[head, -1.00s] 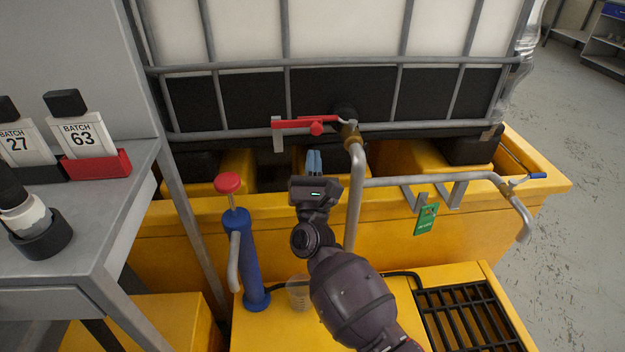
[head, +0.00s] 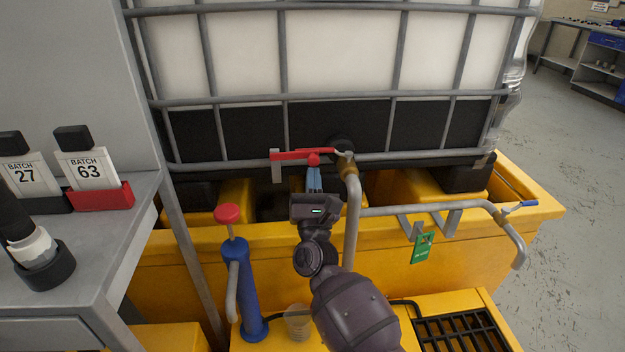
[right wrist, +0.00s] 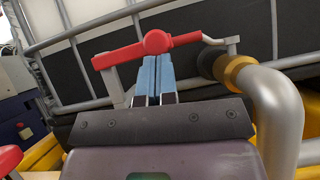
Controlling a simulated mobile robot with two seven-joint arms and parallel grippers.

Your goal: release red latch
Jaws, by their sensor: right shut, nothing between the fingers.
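The red latch (head: 300,156) is a horizontal bar with a round boss, in front of the caged white tank, left of the brass valve fitting (head: 348,170). It also shows in the right wrist view (right wrist: 146,48), with a grey bracket hanging from its left end. My right gripper (head: 314,170) is shut and empty. Its blue fingertips point up at the boss from just below; in the right wrist view (right wrist: 153,62) they reach the boss's lower edge. I cannot tell whether they touch it. My left gripper is not in view.
A grey pipe (head: 352,225) runs down just right of my right gripper. A blue hand pump with a red knob (head: 229,214) stands to the left. A green tag (head: 422,248) hangs on the yellow bund (head: 200,240). A grey bench with bottles is at far left.

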